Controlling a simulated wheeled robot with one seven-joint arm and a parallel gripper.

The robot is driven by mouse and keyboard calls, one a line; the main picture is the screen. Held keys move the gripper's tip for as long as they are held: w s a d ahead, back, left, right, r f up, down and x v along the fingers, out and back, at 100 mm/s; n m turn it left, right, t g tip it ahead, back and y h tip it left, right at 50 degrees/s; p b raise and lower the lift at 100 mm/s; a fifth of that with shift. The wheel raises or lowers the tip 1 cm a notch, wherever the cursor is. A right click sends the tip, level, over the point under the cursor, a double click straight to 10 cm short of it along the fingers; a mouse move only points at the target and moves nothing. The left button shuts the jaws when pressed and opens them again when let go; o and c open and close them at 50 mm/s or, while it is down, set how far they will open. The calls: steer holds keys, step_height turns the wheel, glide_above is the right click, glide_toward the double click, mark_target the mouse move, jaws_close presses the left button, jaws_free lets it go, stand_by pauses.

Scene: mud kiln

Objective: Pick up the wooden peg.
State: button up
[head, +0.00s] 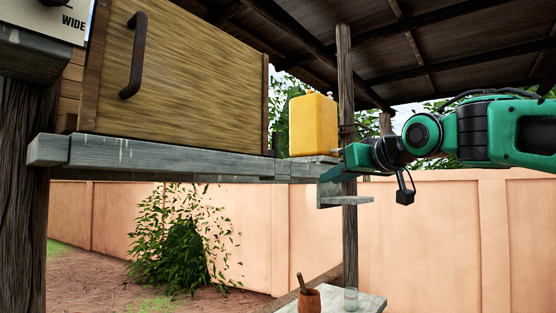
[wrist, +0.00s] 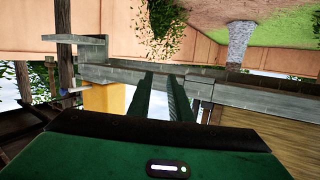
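I cannot make out a wooden peg for certain. A thin brown stick (head: 301,283) stands tilted in a reddish-brown cup (head: 309,301) at the bottom of the head view; I cannot tell if it is the peg. My gripper (head: 328,175) is stretched out at the right of the shelf end, well above the cup. In the wrist view, the two fingers of my gripper (wrist: 160,76) point away with a gap between them and nothing visible in it.
A yellow jerrycan (head: 313,125) stands on the grey plank shelf (head: 170,153), next to a wooden cabinet (head: 180,80). A wooden post (head: 346,80) rises behind my gripper. A clear glass (head: 350,299) stands beside the cup on a low pale table (head: 372,303).

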mark_target(277, 141)
steer(key=a+r+n+y, duration=0.1)
steer(key=a+r, duration=0.2)
steer(key=w+a+r+n+y, duration=0.1)
steer(key=a+r, duration=0.2)
steer(key=a, duration=0.1)
steer(key=a+r+y, duration=0.2)
steer(key=a+r, duration=0.1)
steer(key=a, duration=0.1)
steer(key=shift+w+r+n+t, duration=0.2)
steer(key=shift+r+n+t, duration=0.1)
steer(key=shift+r+n, duration=0.1)
steer(key=shift+x, duration=3.2)
steer(key=shift+w+d+f, duration=0.1)
steer(key=shift+f, duration=0.1)
jaws_close()
